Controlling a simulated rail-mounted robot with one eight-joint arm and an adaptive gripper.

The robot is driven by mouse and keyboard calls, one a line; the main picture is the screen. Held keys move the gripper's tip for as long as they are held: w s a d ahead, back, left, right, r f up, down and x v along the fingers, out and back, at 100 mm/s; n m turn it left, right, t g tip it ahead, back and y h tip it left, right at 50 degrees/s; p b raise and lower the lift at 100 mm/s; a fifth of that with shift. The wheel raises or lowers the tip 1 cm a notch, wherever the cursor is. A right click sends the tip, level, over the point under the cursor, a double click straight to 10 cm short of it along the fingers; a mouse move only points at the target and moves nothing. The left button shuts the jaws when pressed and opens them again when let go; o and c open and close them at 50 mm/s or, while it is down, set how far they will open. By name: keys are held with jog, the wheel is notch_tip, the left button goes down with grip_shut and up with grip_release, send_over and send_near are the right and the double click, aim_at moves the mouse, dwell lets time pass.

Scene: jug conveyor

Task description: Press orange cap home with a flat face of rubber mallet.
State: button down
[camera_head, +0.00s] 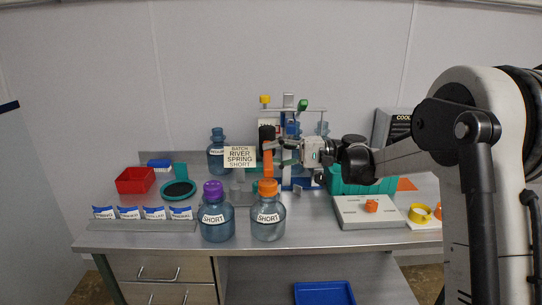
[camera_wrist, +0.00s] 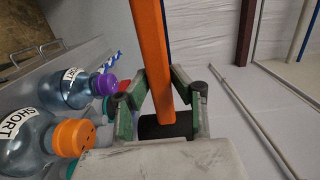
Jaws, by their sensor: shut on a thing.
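My gripper (camera_head: 277,153) is shut on the orange handle (camera_head: 268,164) of the rubber mallet, whose black head (camera_head: 266,134) is at the top in the head view. The handle hangs below the head, its lower end just above the orange cap in the picture; the depth gap is unclear. In the wrist view, my gripper (camera_wrist: 164,98) has its fingers around the handle (camera_wrist: 152,45), with the black head (camera_wrist: 163,126) beyond. The orange cap (camera_head: 267,187) sits on a clear blue jug (camera_head: 268,218) labelled SHORT. The cap (camera_wrist: 73,137) also shows left in the wrist view. How far it is seated is unclear.
A purple-capped jug (camera_head: 217,219) stands left of the orange-capped one. A sign (camera_head: 240,157) and a rack (camera_head: 290,113) stand behind. A grey box (camera_head: 351,216) with an orange piece (camera_head: 371,206) is right. A red bin (camera_head: 135,180) is far left.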

notch_tip(320, 180, down, 7)
jog(key=b, duration=0.5)
jog(key=shift+b, duration=0.3)
jog(key=shift+f, duration=0.1)
dwell(0.6)
notch_tip(320, 180, down, 3)
jog(key=shift+r+b, duration=0.2)
jog(key=shift+b, duration=0.95)
jog(key=shift+f+b, duration=0.6)
jog(key=shift+b, duration=0.95)
dwell(2.3)
jog(key=shift+r, duration=0.15)
notch_tip(320, 180, up, 7)
jog(key=p, duration=0.3)
dwell(0.6)
